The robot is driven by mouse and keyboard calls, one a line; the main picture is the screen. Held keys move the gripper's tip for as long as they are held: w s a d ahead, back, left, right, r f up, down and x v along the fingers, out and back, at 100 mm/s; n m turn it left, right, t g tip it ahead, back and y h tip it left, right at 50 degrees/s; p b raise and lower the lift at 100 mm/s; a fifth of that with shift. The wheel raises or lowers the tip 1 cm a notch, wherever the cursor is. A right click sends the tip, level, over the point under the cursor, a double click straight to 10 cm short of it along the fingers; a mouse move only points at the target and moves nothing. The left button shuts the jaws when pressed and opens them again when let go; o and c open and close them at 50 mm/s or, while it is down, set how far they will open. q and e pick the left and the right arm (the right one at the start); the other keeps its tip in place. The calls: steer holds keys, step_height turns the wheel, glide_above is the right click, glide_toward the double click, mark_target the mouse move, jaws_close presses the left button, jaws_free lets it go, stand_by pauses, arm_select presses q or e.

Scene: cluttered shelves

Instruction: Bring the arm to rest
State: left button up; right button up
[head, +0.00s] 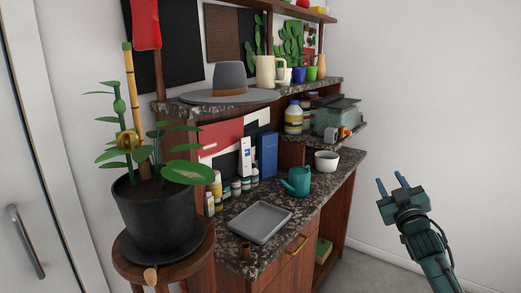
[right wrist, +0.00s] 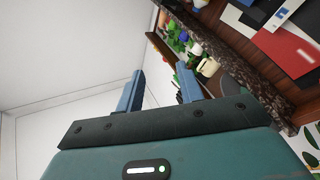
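My right gripper (head: 391,187) is raised at the right of the head view, in front of the bare white wall and to the right of the shelf unit. Its two blue fingers stand apart with nothing between them. In the right wrist view, the same open fingers (right wrist: 158,92) show with a gap between them, the shelves lying beyond. The gripper touches nothing that I can see. My left gripper is not in the head view.
A potted plant (head: 155,215) stands on a round wooden stool (head: 190,254) at left. Free room lies around the right gripper.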

step_height(320, 180, down, 5)
steer(key=d+m+g+h, duration=0.1)
steer(key=d+m+g, duration=0.1)
steer(key=g, duration=0.1)
steer(key=s+a+f+g+y, duration=0.1)
steer(key=s+a+f, duration=0.3)
steer(key=s+f, duration=0.15)
steer(key=s+a+f+g+y, duration=0.1)
steer(key=s+a+f, duration=0.25)
steer(key=f, duration=0.35)
steer(key=s+a+f+g, duration=0.2)
steer(key=s+a+f, duration=0.1)
steer(key=s+f, duration=0.3)
steer(key=s+a+f+g+y, duration=0.1)
steer(key=s+a+f, duration=0.2)
steer(key=s, duration=0.5)
steer(key=s+a+f+g+y, duration=0.1)
steer(key=s+a+f, duration=0.2)
steer(key=s, duration=0.5)
steer(key=s+a+f+g, duration=0.1)
steer(key=s+a+f, duration=0.2)
steer(key=s+a, duration=0.2)
steer(key=s, duration=0.3)
steer(key=shift+y, duration=0.4)
